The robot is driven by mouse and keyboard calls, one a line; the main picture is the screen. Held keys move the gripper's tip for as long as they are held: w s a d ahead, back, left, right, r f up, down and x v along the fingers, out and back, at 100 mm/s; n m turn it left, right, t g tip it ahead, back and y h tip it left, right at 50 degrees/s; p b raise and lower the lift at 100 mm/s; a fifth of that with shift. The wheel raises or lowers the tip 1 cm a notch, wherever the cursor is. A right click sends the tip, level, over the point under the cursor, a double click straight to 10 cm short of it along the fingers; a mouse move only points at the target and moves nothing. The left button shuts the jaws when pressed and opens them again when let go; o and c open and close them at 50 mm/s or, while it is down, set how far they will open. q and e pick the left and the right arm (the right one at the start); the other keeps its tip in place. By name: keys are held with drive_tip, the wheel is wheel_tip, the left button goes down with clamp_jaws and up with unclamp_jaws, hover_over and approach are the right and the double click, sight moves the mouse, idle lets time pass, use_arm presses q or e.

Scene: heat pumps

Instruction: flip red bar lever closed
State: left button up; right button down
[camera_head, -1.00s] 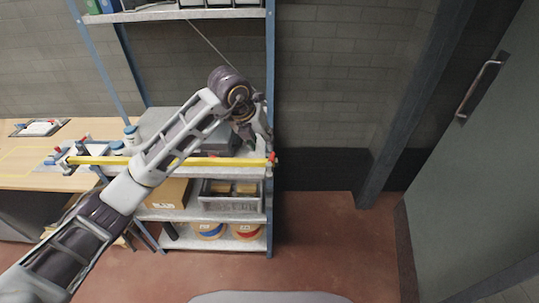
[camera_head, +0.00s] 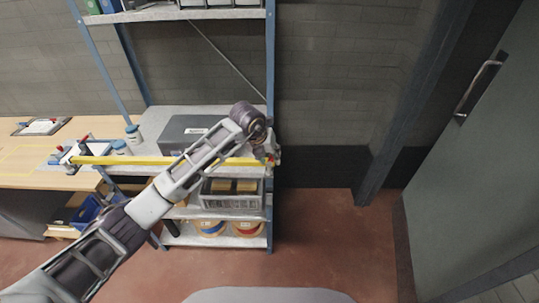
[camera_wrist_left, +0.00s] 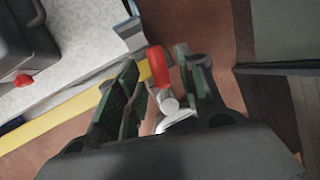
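The red lever (camera_wrist_left: 157,66) has a rounded red handle on a pale metal stem in the left wrist view. It lies between the fingers of my left gripper (camera_wrist_left: 160,85), which are open on either side of it; I cannot tell whether either finger touches it. The long yellow bar (camera_head: 130,160) runs along the shelf front in the head view and shows behind the fingers in the left wrist view (camera_wrist_left: 60,120). In the head view my left gripper (camera_head: 270,154) is at the bar's right end and hides most of the lever. My right gripper is out of view.
A grey case (camera_head: 180,132) stands on the shelf behind the bar. A grey crate (camera_head: 232,198) and cable spools (camera_head: 246,229) sit on the lower shelves. A blue shelf post (camera_head: 270,60) stands close to the gripper. Open floor (camera_head: 320,225) lies to the right.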

use_arm(q)
clamp_jaws()
idle(0.3)
drive_tip(key=shift+a+n+b, duration=0.1)
drive_tip(key=shift+n+b, duration=0.3)
drive_tip(key=shift+a+n+t+y+b, duration=0.2)
drive_tip(key=shift+n+t+y+b, duration=0.1)
drive_tip(key=shift+n+y+b, duration=0.4)
